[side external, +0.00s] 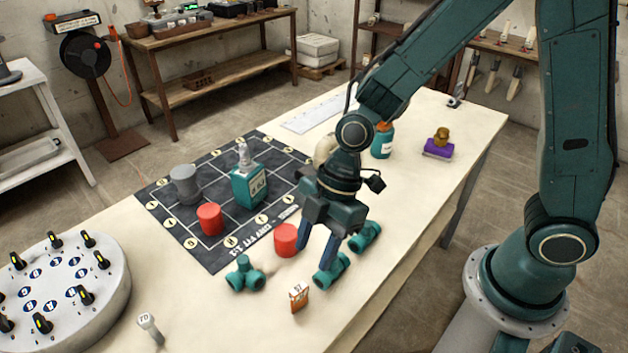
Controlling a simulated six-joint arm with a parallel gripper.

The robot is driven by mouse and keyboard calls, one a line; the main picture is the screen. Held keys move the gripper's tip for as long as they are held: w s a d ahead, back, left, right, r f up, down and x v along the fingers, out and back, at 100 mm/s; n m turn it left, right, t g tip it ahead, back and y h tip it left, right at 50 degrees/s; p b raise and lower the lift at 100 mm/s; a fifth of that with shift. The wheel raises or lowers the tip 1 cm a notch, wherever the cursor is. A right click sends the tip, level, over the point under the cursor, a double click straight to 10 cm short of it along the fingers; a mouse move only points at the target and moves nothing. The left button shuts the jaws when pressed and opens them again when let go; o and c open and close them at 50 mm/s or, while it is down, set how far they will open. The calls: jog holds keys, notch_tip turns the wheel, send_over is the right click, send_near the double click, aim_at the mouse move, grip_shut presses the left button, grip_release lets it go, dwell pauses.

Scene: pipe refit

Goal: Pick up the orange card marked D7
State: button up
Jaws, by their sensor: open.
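The orange card (299,298) stands upright near the front edge of the table, with a white top part whose small marking looks like D7. My gripper (317,252) is above the table, behind the card and up to its right, pointing down. Its two fingers are apart and nothing shows between them. The fingers are near a red cylinder (286,240) and a teal pipe fitting (331,269); I cannot tell whether they touch either. The gripper is apart from the card, which is fully in view.
Another teal fitting (365,236) lies right of the gripper, and a teal tee (245,275) lies left of the card. A dark grid mat (225,258) holds a teal box (249,187), a red cylinder (210,219) and a grey cylinder (185,184). A tagged peg (150,328) stands at front left.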

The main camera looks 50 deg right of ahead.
aim_at(301, 287)
jog(key=shift+x, duration=4)
jog(key=shift+x, duration=2.55)
jog(key=shift+w+d, duration=0.1)
jog(key=shift+d, duration=0.05)
grip_shut()
